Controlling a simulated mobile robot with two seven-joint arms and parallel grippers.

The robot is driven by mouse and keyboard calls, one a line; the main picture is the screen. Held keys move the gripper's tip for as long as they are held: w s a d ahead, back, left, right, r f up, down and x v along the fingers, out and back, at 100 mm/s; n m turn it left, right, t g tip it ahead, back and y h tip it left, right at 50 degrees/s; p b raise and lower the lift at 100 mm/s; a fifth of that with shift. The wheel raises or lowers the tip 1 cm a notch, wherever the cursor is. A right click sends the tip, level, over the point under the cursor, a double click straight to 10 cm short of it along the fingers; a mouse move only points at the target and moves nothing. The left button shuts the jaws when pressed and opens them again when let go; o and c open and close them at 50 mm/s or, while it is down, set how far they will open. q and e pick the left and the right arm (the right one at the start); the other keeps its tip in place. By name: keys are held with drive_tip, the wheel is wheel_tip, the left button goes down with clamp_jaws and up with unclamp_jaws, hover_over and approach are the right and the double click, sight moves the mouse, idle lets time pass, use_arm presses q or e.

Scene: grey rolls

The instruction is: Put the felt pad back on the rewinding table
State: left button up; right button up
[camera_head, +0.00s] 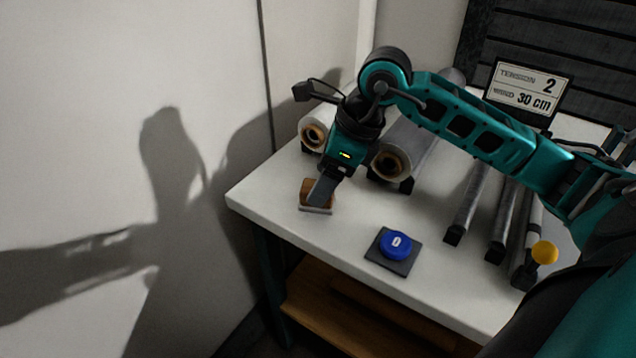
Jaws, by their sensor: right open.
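A small brown wooden block with a pale grey underside, which looks like the felt pad (306,187), is at the left front corner of the white table (262,197). It appears to rest on the tabletop. My right gripper (321,191) points down at the block, its fingers overlapping it in the picture and hiding part of it. The jaws are open; whether a finger touches the block cannot be told. My left gripper is not in view.
Two film rolls, one at the left (314,134) and one at the centre (393,163), lie behind my gripper. A blue button marked 0 (394,242) sits on a dark plate. Rollers (466,205) are at the right. A sign (526,88) reads tension 2, wind 30 cm.

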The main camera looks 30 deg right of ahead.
drive_tip(key=v, duration=0.8)
drive_tip(key=shift+r+p, duration=0.35)
drive_tip(key=shift+p, duration=0.1)
drive_tip(key=shift+s, duration=0.1)
